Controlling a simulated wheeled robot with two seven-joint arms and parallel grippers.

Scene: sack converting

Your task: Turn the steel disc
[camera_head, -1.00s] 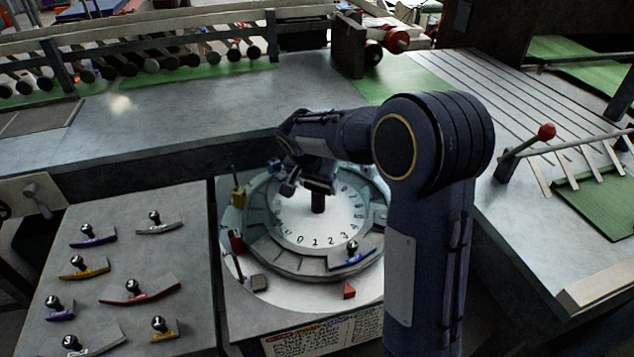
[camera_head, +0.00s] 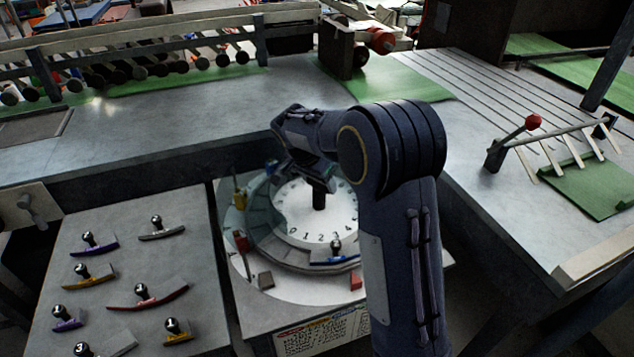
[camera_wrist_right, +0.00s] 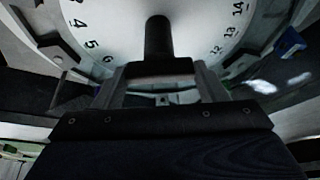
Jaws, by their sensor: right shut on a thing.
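The steel disc (camera_head: 290,222) is a round plate with a white numbered dial face, and a dark post (camera_head: 319,200) stands up at its middle. My right gripper (camera_head: 318,184) is over the dial at the post. In the right wrist view the gripper (camera_wrist_right: 163,75) is shut on the dark post (camera_wrist_right: 158,38), with dial numbers on both sides. A blue piece with a round knob (camera_head: 333,254) sits on the disc's front rim. My arm hides the disc's right side. My left gripper is not in view.
A grey table (camera_head: 207,277) at the left holds several knobbed pieces in purple, yellow, red and grey. A slatted bench with a red-knobbed lever (camera_head: 533,122) is at the right.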

